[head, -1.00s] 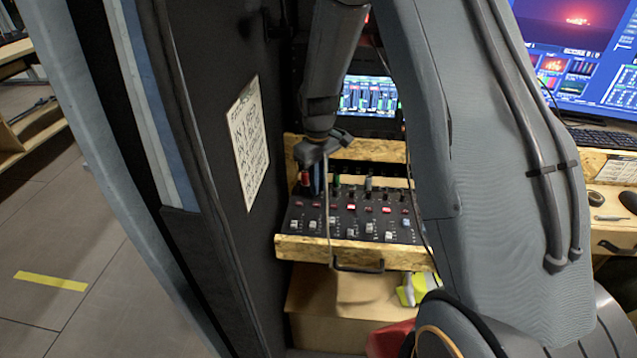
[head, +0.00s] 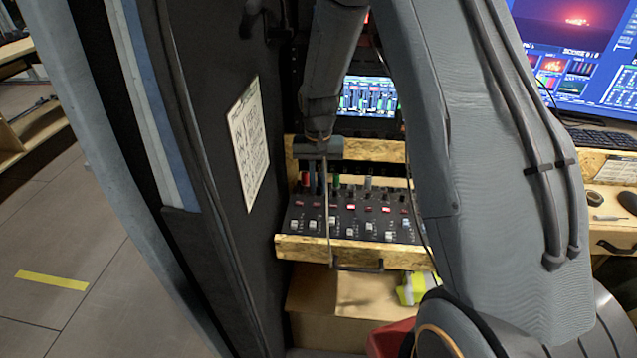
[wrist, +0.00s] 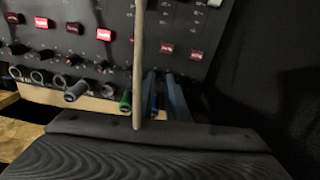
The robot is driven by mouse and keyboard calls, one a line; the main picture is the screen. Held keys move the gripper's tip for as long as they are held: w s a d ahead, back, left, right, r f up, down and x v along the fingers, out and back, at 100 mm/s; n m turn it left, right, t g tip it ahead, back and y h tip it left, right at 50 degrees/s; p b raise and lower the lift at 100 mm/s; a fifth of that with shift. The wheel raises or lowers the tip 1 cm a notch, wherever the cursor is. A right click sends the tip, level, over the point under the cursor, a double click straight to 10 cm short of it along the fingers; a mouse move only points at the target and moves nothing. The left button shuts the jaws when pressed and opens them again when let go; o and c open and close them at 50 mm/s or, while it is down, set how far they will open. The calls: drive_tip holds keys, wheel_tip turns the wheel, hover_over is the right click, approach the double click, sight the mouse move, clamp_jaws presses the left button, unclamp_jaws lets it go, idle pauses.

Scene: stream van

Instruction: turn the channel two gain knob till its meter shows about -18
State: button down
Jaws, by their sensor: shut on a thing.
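The mixer panel (head: 350,213) sits in a wooden drawer-like tray. Along its back edge stand a red knob (head: 305,179), a green knob (head: 336,181) and a grey knob (head: 368,183). My gripper (head: 317,188) points down between the red and green ones, shut on the second knob from the left, the channel two gain knob. In the wrist view my fingers (wrist: 163,98) stand beside the green knob (wrist: 126,101); a bluish bit of the held knob (wrist: 154,106) shows between them. The meter screen (head: 368,96) shows several coloured bars, too small to read.
A thin light rod or cable (wrist: 139,60) crosses in front of the panel. A dark wall with a paper sheet (head: 248,142) is close on the left. A wooden desk with a keyboard (head: 603,137) is at the right. A box (head: 350,298) stands below the tray.

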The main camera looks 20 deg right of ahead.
sight(319, 188)
drive_tip(key=shift+m, duration=0.4)
drive_tip(key=c, duration=1.7)
unclamp_jaws()
drive_tip(key=shift+c, duration=0.2)
drive_tip(key=shift+r+b, duration=0.85)
drive_tip(key=shift+r, duration=3.1)
drive_tip(key=shift+s, duration=0.1)
drive_tip(key=s+r+n, duration=0.3)
drive_tip(key=s+n, duration=0.1)
drive_tip(key=s, duration=1.9)
drive_tip(key=shift+t, duration=0.4)
